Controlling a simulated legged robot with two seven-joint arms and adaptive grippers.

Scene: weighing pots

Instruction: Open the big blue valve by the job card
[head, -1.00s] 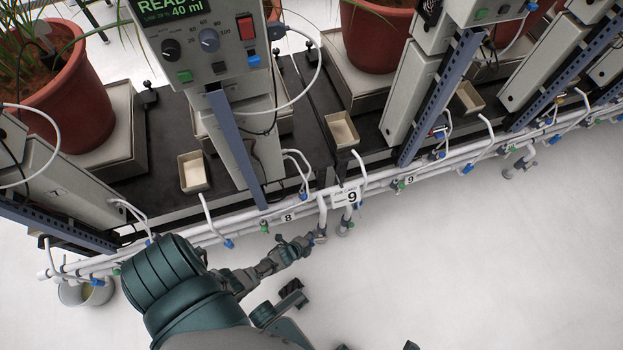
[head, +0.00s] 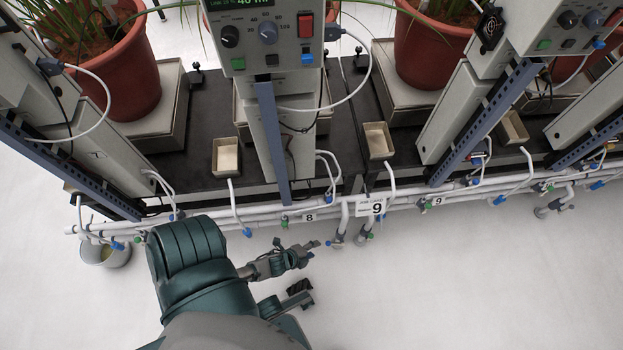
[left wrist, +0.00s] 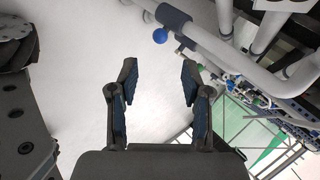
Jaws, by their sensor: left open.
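The white job card (head: 377,208), marked 9, hangs on the white pipes along the bench front. Just left of and below it, a short pipe branch comes down with a small blue knob (head: 328,243) near its end. A round blue knob (left wrist: 160,35) on a pipe shows in the left wrist view, ahead of my fingers and midway between them. My left gripper (head: 311,249) is just left of the blue knob in the head view. In the left wrist view my left gripper (left wrist: 158,82) is open and empty, with the knob beyond its fingertips. My right gripper is not seen.
A green knob (head: 370,235) sits on the branch beside the blue one. Small plates 8 (head: 310,217) and 9 (head: 438,201) mark the pipes. A bucket (head: 106,254) stands at left under the pipes. The white floor in front is clear.

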